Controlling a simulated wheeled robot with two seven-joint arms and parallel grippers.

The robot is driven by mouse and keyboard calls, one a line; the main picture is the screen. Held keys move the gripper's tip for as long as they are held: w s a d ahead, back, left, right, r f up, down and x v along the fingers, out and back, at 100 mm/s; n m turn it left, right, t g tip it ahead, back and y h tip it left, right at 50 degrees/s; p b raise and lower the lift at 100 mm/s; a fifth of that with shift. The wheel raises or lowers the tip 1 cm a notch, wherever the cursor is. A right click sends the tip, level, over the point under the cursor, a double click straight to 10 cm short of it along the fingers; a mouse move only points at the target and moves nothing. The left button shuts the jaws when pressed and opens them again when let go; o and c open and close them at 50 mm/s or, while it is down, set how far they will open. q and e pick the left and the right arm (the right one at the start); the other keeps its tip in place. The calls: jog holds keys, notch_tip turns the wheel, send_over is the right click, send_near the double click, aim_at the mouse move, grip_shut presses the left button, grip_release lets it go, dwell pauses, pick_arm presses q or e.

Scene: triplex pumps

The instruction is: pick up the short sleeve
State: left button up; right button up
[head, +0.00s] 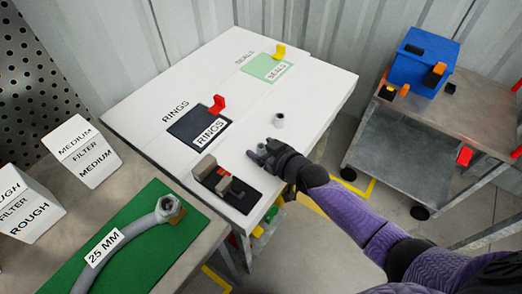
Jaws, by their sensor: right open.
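A small grey sleeve (279,121) stands upright on the white table (318,82), just beyond my right gripper. A second small grey piece (262,147) shows right at the fingertips of my right gripper, partly hidden by them; I cannot tell whether it is another sleeve. My right gripper (258,154) is dark, open and low over the table, reaching in from the right, beside a black fixture pad (240,201). The picture does not show which piece is the short sleeve. My left gripper is not in view.
The fixture pad carries grey blocks (204,167). A dark RINGS mat (190,131) and a green SEALS mat (265,67) lie farther back. At left are filter boxes (86,153) and a hose (130,232) on green. A blue box (418,63) stands on a right-hand cart.

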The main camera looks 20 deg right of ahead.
grip_shut()
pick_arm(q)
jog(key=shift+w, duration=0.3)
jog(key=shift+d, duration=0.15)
